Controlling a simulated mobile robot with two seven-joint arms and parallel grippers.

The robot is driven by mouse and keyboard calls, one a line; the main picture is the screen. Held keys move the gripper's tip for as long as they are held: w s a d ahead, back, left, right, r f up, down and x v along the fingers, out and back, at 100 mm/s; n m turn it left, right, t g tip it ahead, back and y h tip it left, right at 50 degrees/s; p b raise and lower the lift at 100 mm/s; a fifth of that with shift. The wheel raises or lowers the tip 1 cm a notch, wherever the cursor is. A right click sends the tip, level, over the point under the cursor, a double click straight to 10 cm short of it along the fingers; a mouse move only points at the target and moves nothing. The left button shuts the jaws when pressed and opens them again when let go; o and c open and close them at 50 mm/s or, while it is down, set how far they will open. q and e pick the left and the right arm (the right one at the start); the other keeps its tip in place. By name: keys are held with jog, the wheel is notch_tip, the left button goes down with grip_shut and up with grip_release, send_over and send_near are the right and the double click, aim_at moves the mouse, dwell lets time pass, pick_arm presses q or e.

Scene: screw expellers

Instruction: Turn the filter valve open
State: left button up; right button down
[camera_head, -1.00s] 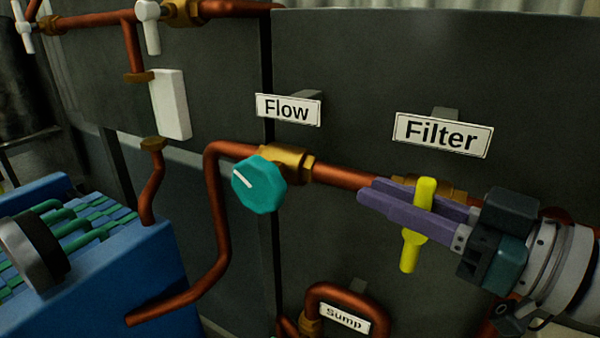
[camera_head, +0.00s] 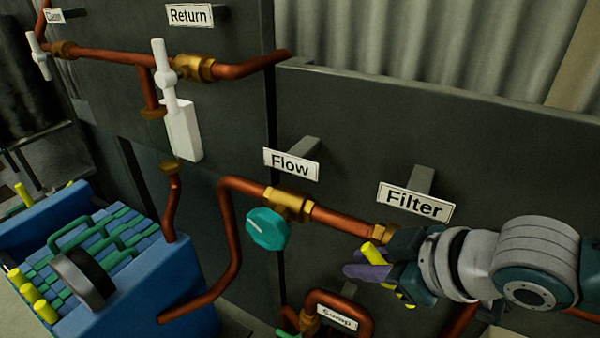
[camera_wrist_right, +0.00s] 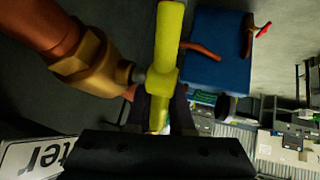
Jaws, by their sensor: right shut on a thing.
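The filter valve has a yellow handle (camera_head: 373,254) under the "Filter" sign (camera_head: 415,203), on a copper pipe with brass fittings. My right gripper (camera_head: 368,271), with purple fingers, is at the handle and shut on it. My wrist hides much of the valve. In the head view the handle slants, its upper end to the left and its lower end to the right. In the right wrist view the yellow handle (camera_wrist_right: 168,45) runs down between the dark fingers, beside a brass fitting (camera_wrist_right: 90,65). My left gripper is not in view.
A teal knob (camera_head: 268,229) under the "Flow" sign (camera_head: 291,164) is left of the filter valve. A copper loop with the "Sump" sign (camera_head: 337,318) lies below. White valve handles (camera_head: 165,75) are upper left. A blue machine (camera_head: 150,275) stands lower left.

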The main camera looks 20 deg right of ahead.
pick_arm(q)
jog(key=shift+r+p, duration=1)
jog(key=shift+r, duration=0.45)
pick_arm(e)
jog(key=shift+s+d+f+n+g+h, duration=0.15)
jog(key=shift+s+f+n+g+h, duration=0.2)
jog(key=shift+g+h, duration=0.7)
jog(key=shift+d+f+n+g+h, duration=0.1)
jog(key=shift+d+f+g+h, duration=0.1)
jog(key=shift+f+g+h, duration=0.75)
jog(key=shift+s+d+r+n+g+h, duration=0.2)
jog(key=shift+g+h, duration=0.5)
jog(key=shift+g, duration=0.7)
jog(key=shift+f, duration=0.2)
jog(key=c, duration=1.1)
grip_release()
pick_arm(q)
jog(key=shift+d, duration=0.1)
pick_arm(e)
jog(key=shift+r, duration=0.15)
